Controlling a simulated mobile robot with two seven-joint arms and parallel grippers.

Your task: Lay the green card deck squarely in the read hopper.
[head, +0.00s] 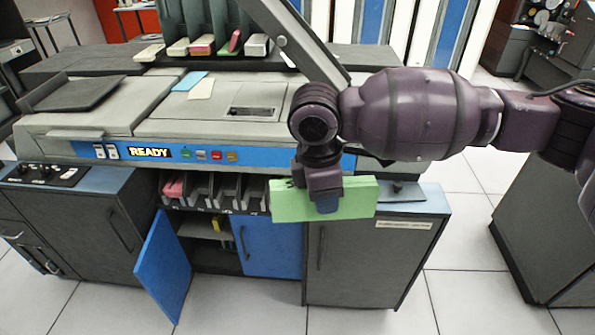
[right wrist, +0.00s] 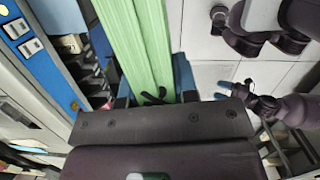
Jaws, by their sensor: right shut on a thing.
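The green card deck (head: 350,200) is a long light green block in the head view, held roughly level in front of the machine. My right gripper (head: 327,203) is shut on the deck near its middle. In the right wrist view the deck (right wrist: 140,45) runs up from between the blue fingertips, with a dark mark near the grip. The card machine has a blue strip with a lit READY sign (head: 151,153). I cannot tell for sure which part is the read hopper. My left gripper does not show clearly in the head view; a blue-tipped gripper (right wrist: 222,90) shows in the right wrist view.
Stacker pockets (head: 215,190) below the strip hold some pink cards. A blue cabinet door (head: 163,268) stands open at lower left. Loose blue and cream cards (head: 201,88) lie on the machine top. A rack with several card decks (head: 200,45) stands behind.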

